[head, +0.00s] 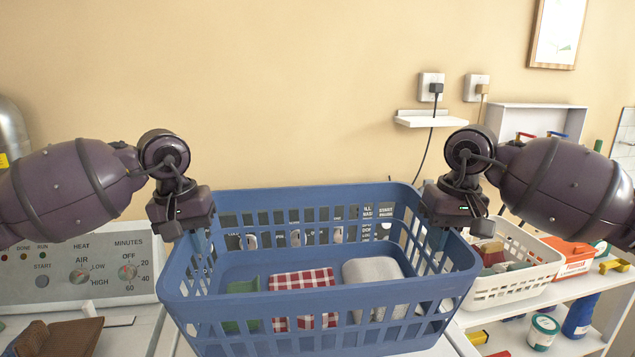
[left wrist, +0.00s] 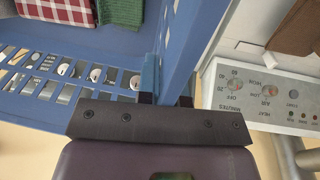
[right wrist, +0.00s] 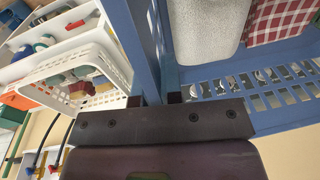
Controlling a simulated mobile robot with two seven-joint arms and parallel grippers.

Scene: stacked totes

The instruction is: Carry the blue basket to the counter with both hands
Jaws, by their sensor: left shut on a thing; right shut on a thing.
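The blue basket (head: 320,307) fills the middle of the head view, its slotted walls roughly level. Inside lie a green cloth (head: 241,300), a red-checked cloth (head: 302,290) and a pale grey rolled cloth (head: 373,275). My left gripper (head: 194,236) is shut on the basket's left side wall near the back. In the left wrist view its fingers (left wrist: 165,97) straddle the blue wall. My right gripper (head: 440,232) is shut on the right side wall near the back. In the right wrist view its fingers (right wrist: 154,97) straddle that wall. The basket's underside is hidden; I cannot tell what is beneath it.
A machine with a dial panel (head: 80,275) stands at left, with a brown folded item (head: 58,337) before it. At right, a white basket (head: 510,284) and an orange box (head: 572,256) sit on a white shelf unit. A small wall shelf (head: 432,119) and plugged cords are behind.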

